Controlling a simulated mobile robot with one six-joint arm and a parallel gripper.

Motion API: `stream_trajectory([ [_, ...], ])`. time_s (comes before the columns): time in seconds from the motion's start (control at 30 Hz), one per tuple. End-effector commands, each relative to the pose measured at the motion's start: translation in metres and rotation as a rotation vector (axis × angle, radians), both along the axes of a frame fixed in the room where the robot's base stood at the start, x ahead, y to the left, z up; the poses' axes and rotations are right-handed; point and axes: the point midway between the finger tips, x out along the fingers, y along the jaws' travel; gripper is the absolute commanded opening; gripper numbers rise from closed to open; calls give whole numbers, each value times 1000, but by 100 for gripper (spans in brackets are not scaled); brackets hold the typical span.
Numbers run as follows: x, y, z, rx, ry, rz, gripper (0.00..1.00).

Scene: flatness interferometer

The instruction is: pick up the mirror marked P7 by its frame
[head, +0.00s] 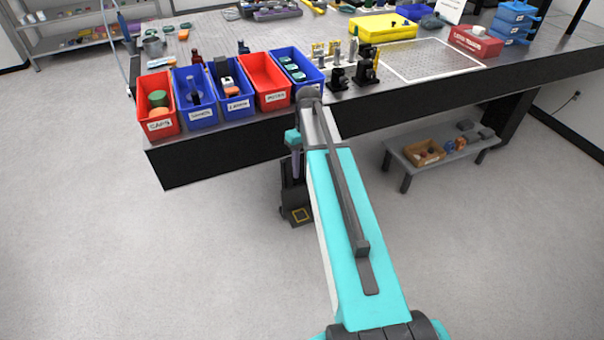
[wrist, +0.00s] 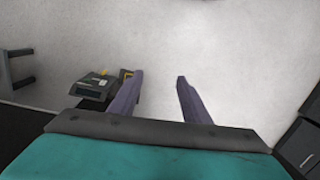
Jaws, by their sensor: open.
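No label P7 can be read in either view, so I cannot tell which piece is the mirror. Small black optic mounts (head: 365,66) stand on the dark table (head: 215,150) near its front edge, right of the bins. My gripper (head: 295,176) hangs beyond the table's front edge, pointing down, below the tabletop and apart from the mounts. In the wrist view its two purple fingers (wrist: 160,76) are spread with only pale floor between them.
Red and blue labelled bins (head: 160,122) line the table's front left. A perforated plate (head: 430,62), yellow tray (head: 382,27) and red box (head: 475,42) lie to the right. A black device (head: 298,208) stands on the floor below my gripper. A low grey bench (head: 440,150) stands at right.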

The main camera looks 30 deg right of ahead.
Motion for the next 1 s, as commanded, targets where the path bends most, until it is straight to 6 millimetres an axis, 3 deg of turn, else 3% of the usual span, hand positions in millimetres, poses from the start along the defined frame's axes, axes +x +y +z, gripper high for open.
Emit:
stream_trajectory([
  [0.03,7,-10,21,-3,-14,1,43],
  [0.3,22,-51,116,-15,-77,17,43],
  [0.7,21,-107,263,-46,-165,43,43],
  [0.9,13,-124,318,-60,-194,54,43],
  [1.0,10,-128,332,-64,-202,58,43],
])
